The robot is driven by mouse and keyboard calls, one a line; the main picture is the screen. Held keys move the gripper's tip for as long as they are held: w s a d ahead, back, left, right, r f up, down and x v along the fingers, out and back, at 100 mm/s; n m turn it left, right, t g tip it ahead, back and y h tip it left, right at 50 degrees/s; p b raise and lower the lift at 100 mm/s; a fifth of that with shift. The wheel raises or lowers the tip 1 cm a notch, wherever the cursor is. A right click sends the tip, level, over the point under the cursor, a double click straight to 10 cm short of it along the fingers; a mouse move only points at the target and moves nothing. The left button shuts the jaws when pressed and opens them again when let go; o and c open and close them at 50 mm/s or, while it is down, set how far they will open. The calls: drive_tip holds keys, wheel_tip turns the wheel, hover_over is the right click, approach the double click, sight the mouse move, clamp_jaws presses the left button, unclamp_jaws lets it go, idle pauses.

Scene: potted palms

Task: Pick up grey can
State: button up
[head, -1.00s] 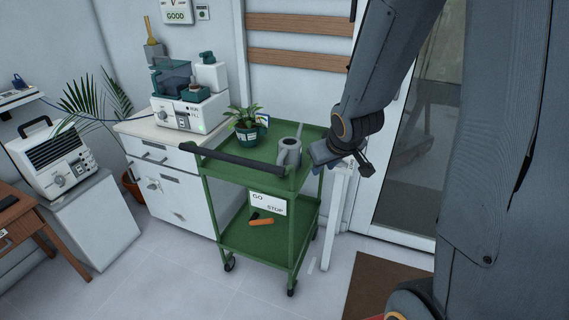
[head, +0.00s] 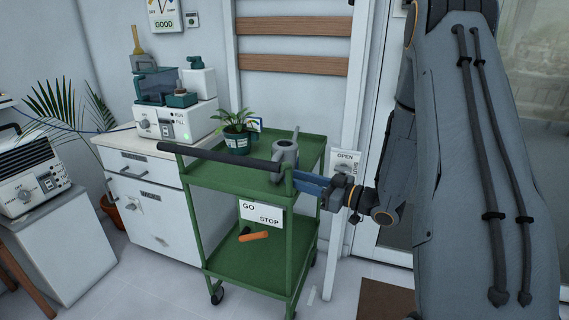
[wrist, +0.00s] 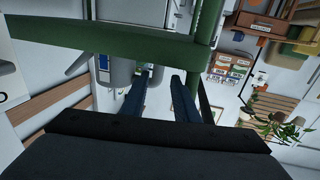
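The grey can (head: 284,155) is a watering can with a spout, standing upright on the top shelf of the green cart (head: 207,175), near its right end. In the wrist view the can (wrist: 119,72) shows beyond the fingers, left of centre. My gripper (head: 302,180) reaches in from the right at the cart's right end, its blue fingers close to the can's lower right side. In the wrist view my gripper (wrist: 161,78) has its two fingers apart. I cannot tell whether a finger touches the can.
A potted plant (head: 237,143) stands left of the can. The cart's dark handle (head: 215,157) and corner post (wrist: 207,22) are close to my gripper. An orange-handled tool (head: 254,236) lies on the lower shelf. A white cabinet (head: 152,205) stands to the left.

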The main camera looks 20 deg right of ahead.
sight(287, 153)
drive_tip(key=x, duration=0.6)
drive_tip(key=shift+w+f, duration=0.15)
drive_tip(key=shift+w, duration=0.1)
clamp_jaws()
